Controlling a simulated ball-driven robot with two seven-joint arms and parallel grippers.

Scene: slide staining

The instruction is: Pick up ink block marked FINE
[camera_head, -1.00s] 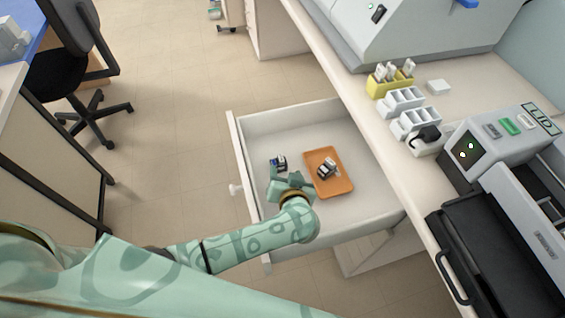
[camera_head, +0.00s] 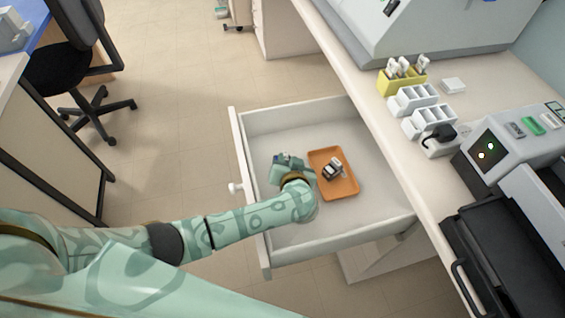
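My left gripper (camera_head: 289,163) reaches down into the open drawer (camera_head: 330,228), left of the orange tray. A small dark and blue block (camera_head: 283,156) shows at its fingertips, mostly hidden by the gripper. I cannot tell whether the fingers are closed on it. Another small block (camera_head: 333,168), black and white, lies on the orange tray (camera_head: 345,188). No marking on either block can be read, so I cannot tell which is FINE. My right gripper is not in view.
The counter (camera_head: 380,135) to the right holds a yellow rack (camera_head: 392,83), white racks (camera_head: 412,101) and a grey machine with a lid (camera_head: 500,140). The drawer walls surround my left gripper. The drawer floor around the tray is free.

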